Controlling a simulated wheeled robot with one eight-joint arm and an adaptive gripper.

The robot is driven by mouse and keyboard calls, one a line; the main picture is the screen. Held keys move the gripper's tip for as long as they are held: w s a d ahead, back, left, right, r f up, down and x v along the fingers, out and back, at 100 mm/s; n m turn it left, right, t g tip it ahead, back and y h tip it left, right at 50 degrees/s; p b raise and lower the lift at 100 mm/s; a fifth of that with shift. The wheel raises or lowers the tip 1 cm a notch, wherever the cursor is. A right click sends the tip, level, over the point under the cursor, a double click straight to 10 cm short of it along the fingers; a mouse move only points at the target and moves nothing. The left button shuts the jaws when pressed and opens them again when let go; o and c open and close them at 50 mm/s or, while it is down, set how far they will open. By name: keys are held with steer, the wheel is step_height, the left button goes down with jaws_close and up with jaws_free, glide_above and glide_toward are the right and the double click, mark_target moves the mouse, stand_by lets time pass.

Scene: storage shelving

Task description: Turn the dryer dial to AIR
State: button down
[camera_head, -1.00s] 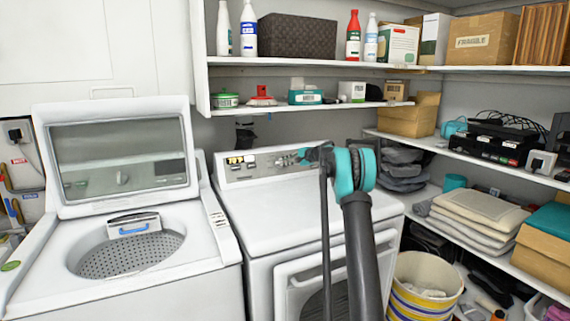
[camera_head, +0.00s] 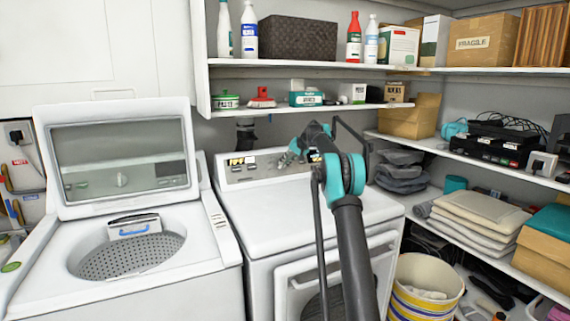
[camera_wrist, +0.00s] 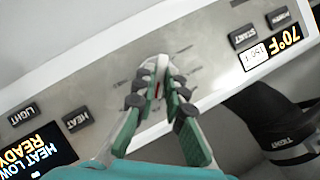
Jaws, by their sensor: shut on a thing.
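The dryer (camera_head: 320,215) stands in the middle of the head view, with its control panel (camera_head: 262,167) along the back edge. In the wrist view the panel appears tilted and upside down. The dial (camera_wrist: 161,68) is a pale knob with a red mark, on the grey part of the panel. My gripper (camera_wrist: 153,92) has its green-and-dark fingers closed on both sides of the dial. The markings around the dial are too blurred to read, so its setting cannot be told. In the head view my gripper (camera_head: 290,158) reaches the panel and the dial is hidden.
Panel displays read "HEAT LOW READY" (camera_wrist: 35,150) and "70°F" (camera_wrist: 272,48). LIGHT, HEAT and START buttons flank the dial. A washer (camera_head: 125,240) with a raised lid stands left. A shelf (camera_head: 300,110) with small items hangs above the dryer, near my arm.

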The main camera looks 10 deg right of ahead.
steer(key=shift+a+n+h, duration=0.1)
steer(key=shift+n+h, duration=0.7)
steer(key=shift+n, duration=0.4)
steer(key=c, duration=1.6)
jaws_free()
steer(key=v, duration=1.2)
